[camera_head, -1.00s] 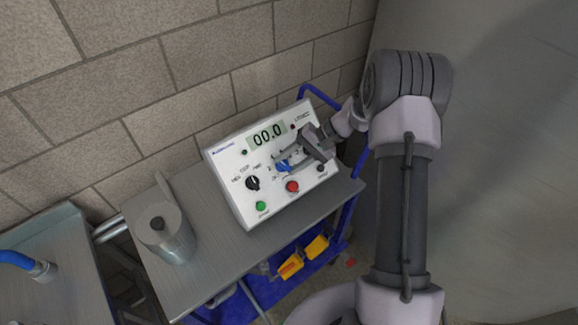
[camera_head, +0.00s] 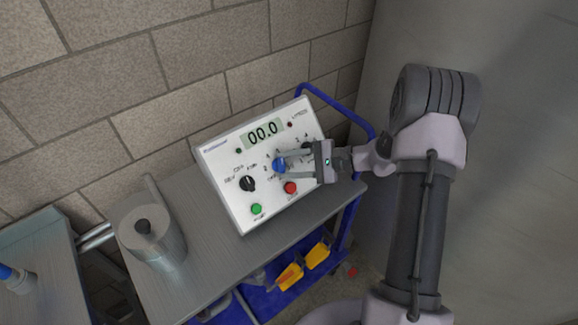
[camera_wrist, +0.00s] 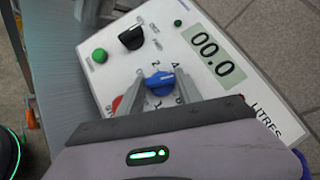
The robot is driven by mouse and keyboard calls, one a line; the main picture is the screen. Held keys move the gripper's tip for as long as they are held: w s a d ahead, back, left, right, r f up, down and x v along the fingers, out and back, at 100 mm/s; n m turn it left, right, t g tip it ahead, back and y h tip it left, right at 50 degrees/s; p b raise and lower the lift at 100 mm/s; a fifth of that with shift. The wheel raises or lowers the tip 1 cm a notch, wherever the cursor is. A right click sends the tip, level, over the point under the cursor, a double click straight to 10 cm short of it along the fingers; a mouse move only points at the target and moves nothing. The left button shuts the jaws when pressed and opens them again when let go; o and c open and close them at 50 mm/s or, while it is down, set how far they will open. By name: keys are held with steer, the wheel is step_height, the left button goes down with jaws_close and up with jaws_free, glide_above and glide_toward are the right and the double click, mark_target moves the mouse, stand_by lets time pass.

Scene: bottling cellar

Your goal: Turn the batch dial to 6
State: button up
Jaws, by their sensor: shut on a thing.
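The blue dial (camera_head: 279,165) sits on the sloping white face of the control box (camera_head: 222,160), with numbers printed around it. It also shows in the wrist view (camera_wrist: 160,83), where a 2 and a 4 are legible beside it; its exact setting is hard to read. My gripper (camera_head: 285,164) reaches in from the right and is shut on the blue dial, one finger on each side. In the wrist view my gripper (camera_wrist: 161,79) hides part of the scale. The display (camera_head: 263,133) reads 00.0.
A black selector knob (camera_head: 247,184), a green button (camera_head: 256,209) and a red button (camera_head: 290,188) are close to the dial. A metal canister (camera_head: 152,238) stands left on the grey cart top (camera_head: 205,255). Yellow items (camera_head: 290,277) lie on the blue lower shelf.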

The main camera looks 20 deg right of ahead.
steer(key=shift+m+t, duration=0.3)
steer(key=shift+m, duration=0.1)
steer(key=o, duration=1.4)
steer(key=shift+a, duration=0.1)
steer(key=p+v, duration=0.2)
steer(key=v, duration=1)
